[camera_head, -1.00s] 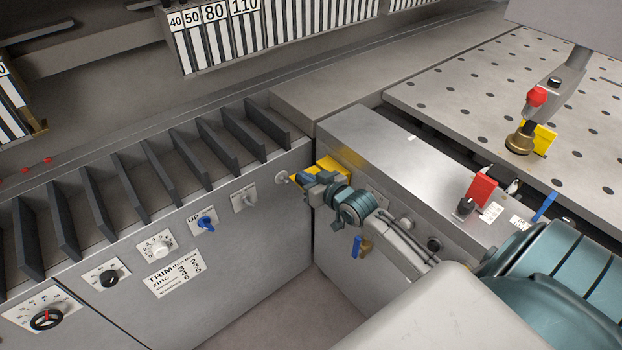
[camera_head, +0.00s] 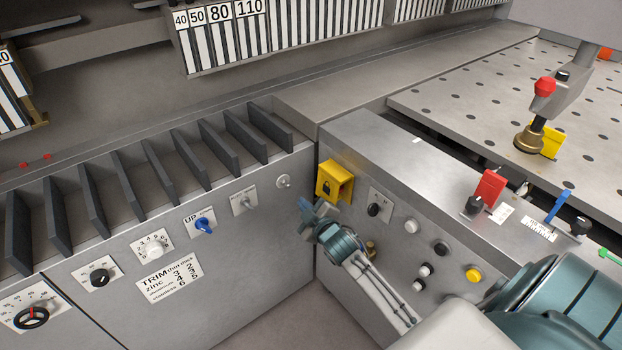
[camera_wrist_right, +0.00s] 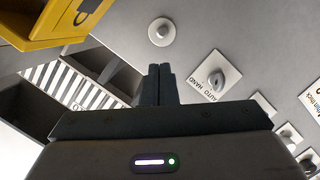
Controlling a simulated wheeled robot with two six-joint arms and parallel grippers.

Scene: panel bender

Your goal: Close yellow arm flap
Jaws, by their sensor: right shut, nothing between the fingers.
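A yellow box-like flap piece (camera_head: 328,184) with a dark padlock mark is fixed to the grey front panel near the inner corner. In the head view its marked face hangs roughly upright below its top. It fills the upper left of the right wrist view (camera_wrist_right: 58,22). My right gripper (camera_head: 311,218) is just below and left of this piece, apart from it. Its fingers are together and empty in the right wrist view (camera_wrist_right: 159,82). Another small yellow plate (camera_head: 551,143) stands beside the brass foot on the perforated table. My left gripper is not in view.
The left panel carries a blue knob (camera_head: 204,225), a white dial (camera_head: 154,250) and a grey switch (camera_head: 243,202). The right panel has several buttons, one yellow (camera_head: 473,275). A red flap (camera_head: 489,187) and blue lever (camera_head: 559,203) stand on the right ledge.

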